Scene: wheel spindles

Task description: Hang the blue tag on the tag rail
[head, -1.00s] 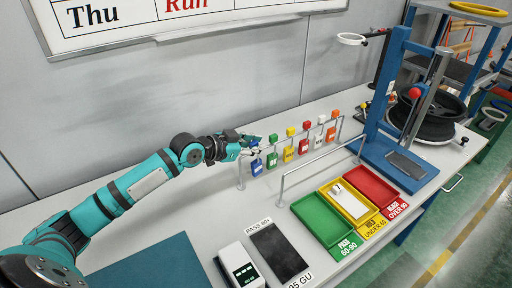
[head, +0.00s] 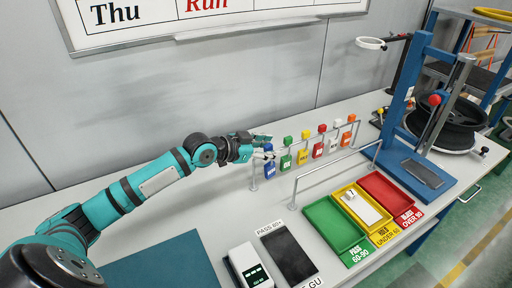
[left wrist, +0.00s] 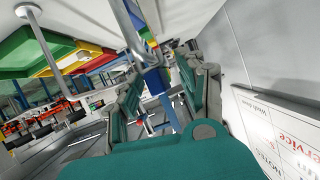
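The blue tag (head: 270,168) is at the left end of the row of tags on the tag rail (head: 254,178), with its blue knob on top, and appears to hang there. My left gripper (head: 268,141) is just above and beside that knob. In the left wrist view, the left gripper's (left wrist: 165,95) fingers are spread apart, and the blue tag (left wrist: 154,80) shows beyond and between them. No contact is clear. How the tag's hook sits on the bar is too small to tell. My right gripper is out of view.
Green (head: 286,162), yellow (head: 303,156), red, white and orange tags hang along the rail. In front stand a second bare rail (head: 340,163) and green (head: 330,232), yellow and red trays. A scale (head: 248,268) and dark pad (head: 289,256) are nearer. The wall is behind.

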